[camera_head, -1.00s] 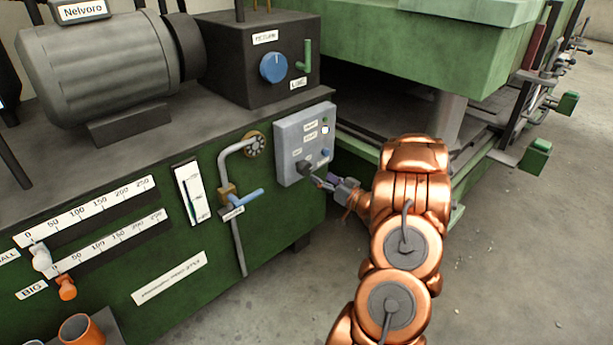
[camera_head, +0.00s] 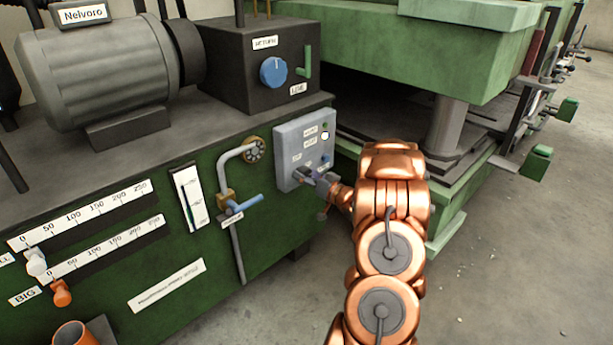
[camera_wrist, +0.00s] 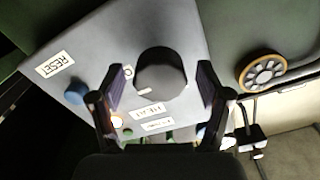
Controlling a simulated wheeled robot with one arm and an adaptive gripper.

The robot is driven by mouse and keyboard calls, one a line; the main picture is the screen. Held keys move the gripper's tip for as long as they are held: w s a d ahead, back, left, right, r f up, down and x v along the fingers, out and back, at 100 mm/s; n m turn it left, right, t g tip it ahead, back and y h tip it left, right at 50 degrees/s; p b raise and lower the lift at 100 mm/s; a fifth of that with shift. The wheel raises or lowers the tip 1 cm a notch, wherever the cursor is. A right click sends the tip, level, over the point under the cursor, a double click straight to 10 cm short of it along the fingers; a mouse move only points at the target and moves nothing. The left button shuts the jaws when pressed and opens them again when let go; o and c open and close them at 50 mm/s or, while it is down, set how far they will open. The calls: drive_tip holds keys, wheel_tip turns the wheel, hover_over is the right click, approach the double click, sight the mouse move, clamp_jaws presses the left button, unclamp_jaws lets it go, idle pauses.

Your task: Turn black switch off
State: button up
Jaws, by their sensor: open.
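The black switch (camera_wrist: 160,74) is a round dark knob with a small light mark on its lower rim. It sits on the grey control box (camera_head: 289,150) on the green machine's side. In the wrist view my gripper (camera_wrist: 160,85) is open, with one finger on each side of the switch. I cannot tell whether the fingers touch it. In the head view my gripper (camera_head: 312,178) is at the lower part of the box and hides most of the switch.
The box also carries a blue button (camera_wrist: 75,93) beside a RESET label (camera_wrist: 55,65) and a lit white lamp (camera_head: 325,136). A bent grey pipe with a blue lever (camera_head: 245,201) stands left of the box. A round orange-rimmed valve wheel (camera_wrist: 263,69) is close by.

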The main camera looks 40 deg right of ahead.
drive_tip(key=c, duration=1.2)
drive_tip(key=shift+o, duration=0.2)
drive_tip(key=shift+n, duration=0.3)
drive_tip(key=n+b, duration=0.1)
drive_tip(key=n, duration=0.3)
drive_tip(key=n+b, duration=0.3)
drive_tip(key=n, duration=0.1)
drive_tip(key=shift+f+n, duration=0.15)
drive_tip(key=shift+n, duration=0.25)
drive_tip(key=n+b, duration=0.3)
drive_tip(key=n, duration=0.1)
drive_tip(key=shift+n, duration=0.3)
drive_tip(key=shift+a+n+b, duration=0.1)
drive_tip(key=shift+n+b, duration=1.6)
drive_tip(key=shift+n, duration=0.3)
